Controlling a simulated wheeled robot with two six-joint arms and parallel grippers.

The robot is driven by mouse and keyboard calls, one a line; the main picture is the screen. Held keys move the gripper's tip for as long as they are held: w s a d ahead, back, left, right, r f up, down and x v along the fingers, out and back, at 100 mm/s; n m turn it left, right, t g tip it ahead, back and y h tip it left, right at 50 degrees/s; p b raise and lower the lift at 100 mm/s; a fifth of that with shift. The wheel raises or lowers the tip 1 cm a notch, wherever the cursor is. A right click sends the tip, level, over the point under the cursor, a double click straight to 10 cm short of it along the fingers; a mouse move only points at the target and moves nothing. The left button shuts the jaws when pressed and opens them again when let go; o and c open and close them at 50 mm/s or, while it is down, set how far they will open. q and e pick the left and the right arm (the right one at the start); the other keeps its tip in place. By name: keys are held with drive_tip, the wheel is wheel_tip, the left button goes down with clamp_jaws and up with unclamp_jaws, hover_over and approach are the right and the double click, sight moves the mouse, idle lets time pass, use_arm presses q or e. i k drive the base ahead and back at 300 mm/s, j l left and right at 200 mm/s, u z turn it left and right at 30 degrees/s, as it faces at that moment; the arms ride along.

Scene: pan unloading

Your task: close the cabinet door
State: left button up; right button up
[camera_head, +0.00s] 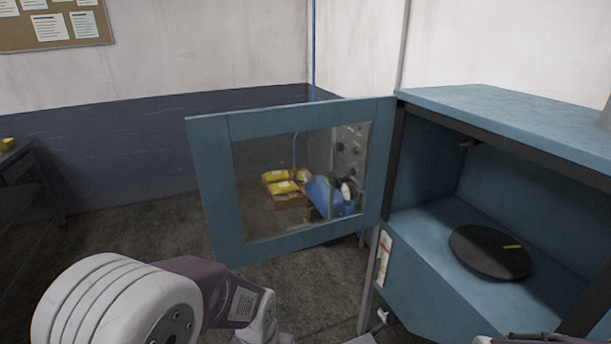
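The blue cabinet (480,98) stands at the right with its front open. Its blue framed door (215,185) is swung wide open to the left, with a see-through pane in the middle. A round dark pan or disc (490,252) with a small yellow mark lies on the cabinet floor. My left arm enters at the lower left, in front of and below the door, and runs out of the bottom edge. Its gripper fingers do not show. A small part of what looks like my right arm shows at the bottom right edge. The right gripper does not show.
Yellow packages (281,182) and a blue object (325,197) show through the pane. A dark shelf or table (18,185) stands at the far left. The floor (130,235) between it and the door looks clear.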

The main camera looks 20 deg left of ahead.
sight(210, 136)
drive_tip(key=j+z, duration=0.25)
drive_tip(key=j, duration=0.4)
drive_tip(key=j+z, duration=0.25)
drive_tip(key=j, duration=0.4)
drive_tip(key=j+z, duration=0.25)
drive_tip(key=j, duration=0.4)
drive_tip(key=k+j+z, duration=0.25)
drive_tip(key=j, duration=0.4)
drive_tip(key=i+j+z, duration=0.15)
drive_tip(key=j+z, duration=0.2)
drive_tip(key=j, duration=0.35)
drive_tip(key=j+z, duration=0.35)
drive_tip(key=j, duration=0.35)
drive_tip(key=j+z, duration=0.35)
drive_tip(key=j, duration=0.4)
drive_tip(key=i+j+z, duration=0.2)
drive_tip(key=i+j, duration=0.3)
drive_tip(key=k, duration=0.5)
drive_tip(key=j+z, duration=0.1)
drive_tip(key=j, duration=0.45)
drive_tip(key=k+j+z, duration=0.15)
drive_tip(key=j, duration=0.4)
